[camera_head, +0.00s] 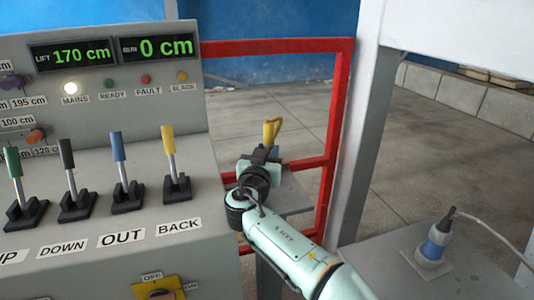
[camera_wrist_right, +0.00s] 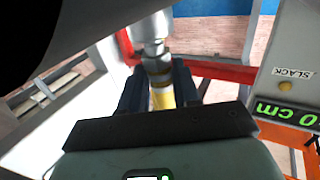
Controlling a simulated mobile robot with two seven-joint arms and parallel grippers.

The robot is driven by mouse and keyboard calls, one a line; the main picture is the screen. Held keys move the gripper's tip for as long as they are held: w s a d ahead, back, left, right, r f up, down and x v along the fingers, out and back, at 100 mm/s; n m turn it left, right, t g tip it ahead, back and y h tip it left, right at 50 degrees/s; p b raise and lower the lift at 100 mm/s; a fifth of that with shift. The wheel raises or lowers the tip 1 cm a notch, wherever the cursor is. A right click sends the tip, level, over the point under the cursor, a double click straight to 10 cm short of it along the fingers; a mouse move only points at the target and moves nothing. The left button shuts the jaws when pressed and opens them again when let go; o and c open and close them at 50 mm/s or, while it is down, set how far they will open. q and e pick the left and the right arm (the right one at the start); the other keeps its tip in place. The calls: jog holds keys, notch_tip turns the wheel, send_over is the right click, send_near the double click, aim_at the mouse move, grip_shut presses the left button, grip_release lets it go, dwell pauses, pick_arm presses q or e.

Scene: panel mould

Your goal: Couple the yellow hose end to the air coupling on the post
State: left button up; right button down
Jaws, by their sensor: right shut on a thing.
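The yellow hose end (camera_head: 271,131) stands up from my right gripper (camera_head: 264,155) in the head view, with a short yellow loop beside it. In the right wrist view the yellow part (camera_wrist_right: 163,98) lies between the dark fingers of my right gripper (camera_wrist_right: 160,92), which is shut on it. A silver metal fitting (camera_wrist_right: 152,35) lines up with the yellow part just beyond the fingers. I cannot tell whether this fitting belongs to the hose end or is the air coupling. No air coupling is clear in the head view. My left gripper is not in view.
A grey control panel (camera_head: 110,240) with several levers and green displays stands at left. A red frame (camera_head: 341,110) and a grey post (camera_head: 368,140) stand behind and right of my right gripper. A blue-and-white plug (camera_head: 435,243) with a cable sits on a grey surface at right.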

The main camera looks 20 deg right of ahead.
jog(key=shift+f, duration=0.3)
dwell(0.4)
